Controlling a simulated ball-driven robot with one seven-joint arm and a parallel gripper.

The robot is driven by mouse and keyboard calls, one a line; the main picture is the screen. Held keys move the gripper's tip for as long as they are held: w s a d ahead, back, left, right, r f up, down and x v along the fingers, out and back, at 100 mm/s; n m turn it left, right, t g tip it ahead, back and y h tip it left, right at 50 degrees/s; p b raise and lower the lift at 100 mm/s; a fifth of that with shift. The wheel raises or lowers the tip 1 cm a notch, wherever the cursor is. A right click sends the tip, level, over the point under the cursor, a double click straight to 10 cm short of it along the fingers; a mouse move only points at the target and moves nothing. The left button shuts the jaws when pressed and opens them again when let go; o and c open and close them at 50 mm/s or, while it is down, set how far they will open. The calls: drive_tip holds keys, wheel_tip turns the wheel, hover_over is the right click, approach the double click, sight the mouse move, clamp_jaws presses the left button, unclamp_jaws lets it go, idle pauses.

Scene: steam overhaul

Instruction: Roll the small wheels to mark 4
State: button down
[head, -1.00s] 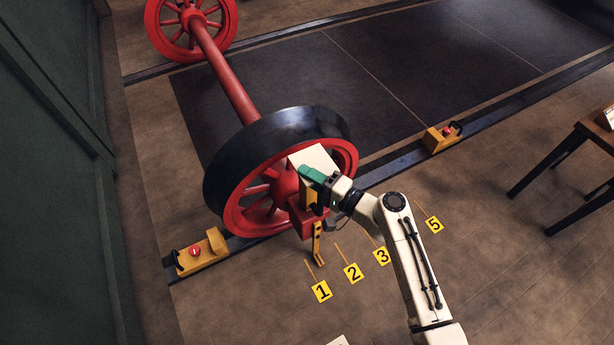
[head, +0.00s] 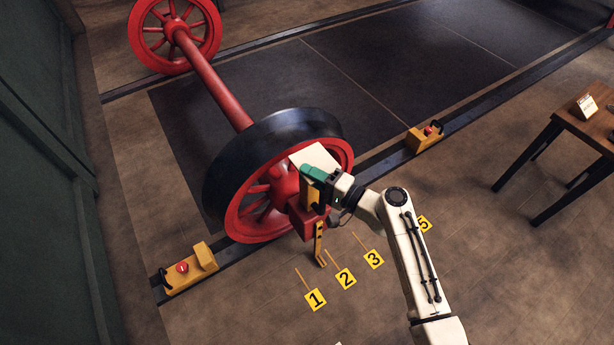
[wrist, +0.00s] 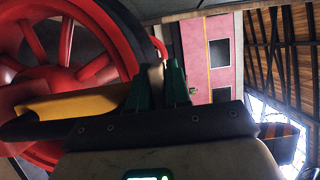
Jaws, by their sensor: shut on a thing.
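The small wheels (head: 262,222) are a red spoked pair on a long red axle (head: 213,80); the near wheel has a black tyre and stands on the near rail. My gripper (head: 313,172), with green fingers, is shut at the near wheel's hub side, by a pale plate. In the wrist view its fingers (wrist: 158,85) close on a narrow pale piece. A yellow pointer (head: 319,243) hangs below the hub, its foot close to the line of mark 2 (head: 345,278). Mark 1 (head: 315,299) and mark 3 (head: 373,259) show. Mark 4 is hidden behind my arm.
A yellow stop with a red button (head: 190,268) sits on the rail left of the wheel; another (head: 425,137) sits further right. Mark 5 (head: 424,223) is partly covered by my arm. A wooden table (head: 575,120) stands at right. The rail between wheel and right stop is clear.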

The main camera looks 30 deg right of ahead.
sight(329, 164)
drive_tip(key=shift+a+f+y, duration=0.1)
drive_tip(key=shift+a+y, duration=0.05)
drive_tip(key=shift+y, duration=0.15)
drive_tip(key=shift+b, duration=0.3)
drive_tip(key=shift+d+b, duration=0.4)
drive_tip(key=shift+d, duration=1.65)
drive_tip(key=shift+d+b, duration=0.4)
drive_tip(key=shift+d, duration=0.15)
drive_tip(key=shift+d, duration=0.25)
drive_tip(key=shift+d+b, duration=0.55)
drive_tip(key=shift+d, duration=1.3)
drive_tip(key=shift+d+b, duration=0.45)
drive_tip(key=shift+d, duration=0.05)
